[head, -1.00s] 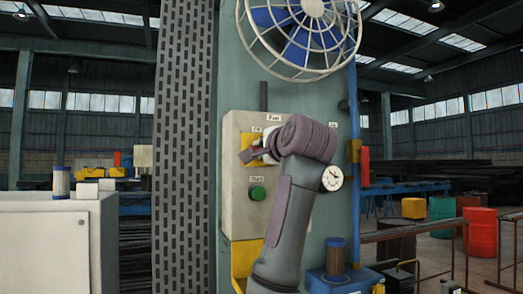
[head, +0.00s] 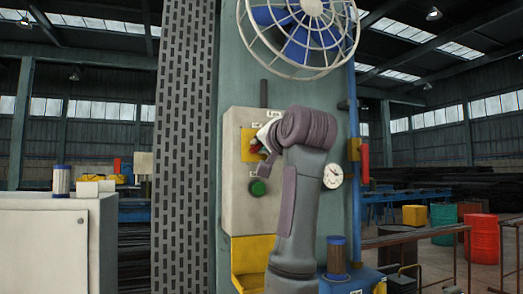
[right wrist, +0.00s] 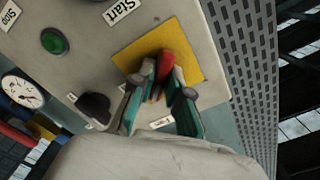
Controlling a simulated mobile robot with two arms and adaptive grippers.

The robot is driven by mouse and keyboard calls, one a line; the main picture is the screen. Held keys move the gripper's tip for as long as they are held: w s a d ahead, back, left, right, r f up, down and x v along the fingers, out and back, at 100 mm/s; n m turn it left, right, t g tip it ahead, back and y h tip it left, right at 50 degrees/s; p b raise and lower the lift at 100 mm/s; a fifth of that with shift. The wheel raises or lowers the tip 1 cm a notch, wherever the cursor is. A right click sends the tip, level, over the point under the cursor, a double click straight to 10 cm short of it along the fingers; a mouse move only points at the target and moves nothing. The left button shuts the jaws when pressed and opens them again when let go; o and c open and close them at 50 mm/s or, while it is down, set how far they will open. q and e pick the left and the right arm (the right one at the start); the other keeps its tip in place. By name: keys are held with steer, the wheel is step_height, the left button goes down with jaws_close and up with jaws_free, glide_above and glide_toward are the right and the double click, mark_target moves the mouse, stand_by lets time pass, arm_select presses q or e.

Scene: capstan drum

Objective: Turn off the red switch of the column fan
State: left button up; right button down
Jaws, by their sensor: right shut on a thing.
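The red switch (head: 253,147) sits on a yellow plate (head: 247,139) on the beige control box below the fan (head: 299,30). My right gripper (head: 259,143) is at the switch, partly hidden behind my own wrist in the head view. In the right wrist view, the red handle (right wrist: 166,65) stands in front of the yellow plate (right wrist: 190,50), between the fingertips of my right gripper (right wrist: 158,78). The gripper is shut on the handle. The handle's lower part is hidden by the fingers. My left gripper is not in view.
A green button (head: 257,188) is below the switch. A black knob (right wrist: 93,105) and a round gauge (head: 333,176) are nearby. A perforated grey post (head: 183,140) stands left of the box, and a blue pipe (head: 353,110) runs at the right.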

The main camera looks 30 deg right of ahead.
steer(key=n, duration=0.3)
steer(key=n+b, duration=0.1)
steer(key=shift+f+n, duration=0.25)
steer(key=shift+n, duration=0.05)
steer(key=n+b, duration=0.1)
steer(key=n, duration=0.3)
steer(key=shift+w+n, duration=0.1)
steer(key=shift+n, duration=0.3)
steer(key=c, duration=1.1)
jaws_free()
steer(key=shift+r, duration=0.1)
steer(key=shift+c, duration=0.2)
steer(key=shift+s+r, duration=0.1)
steer(key=shift+s, duration=0.15)
steer(key=v, duration=1.1)
steer(key=shift+s, duration=0.35)
steer(key=shift+a, duration=0.1)
